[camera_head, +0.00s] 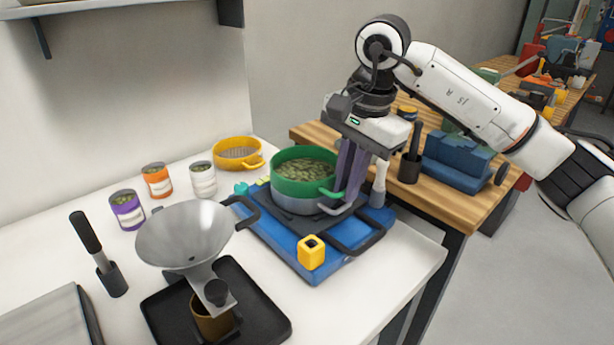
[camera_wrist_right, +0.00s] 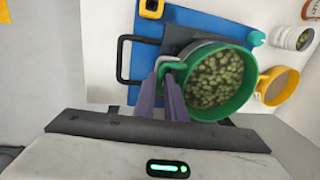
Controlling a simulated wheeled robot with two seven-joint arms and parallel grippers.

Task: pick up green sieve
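The green sieve (camera_head: 290,187) is full of green pellets and sits on a grey round vessel (camera_head: 300,205) on a blue base. It also shows in the right wrist view (camera_wrist_right: 247,99). My right gripper (camera_head: 337,197) points down at the sieve's handle side. Its two purple fingers (camera_wrist_right: 164,76) reach the green handle, with a narrow gap between them. I cannot tell whether they press on the handle. My left gripper is not in view.
A yellow sieve (camera_head: 238,153) and several small cans, one orange-labelled (camera_head: 157,181), stand behind on the white table. A metal funnel (camera_head: 185,235) over a black tray (camera_head: 262,312) stands at front. A yellow block (camera_head: 311,252) sits on the blue base (camera_head: 285,243). A wooden bench (camera_head: 468,203) stands right.

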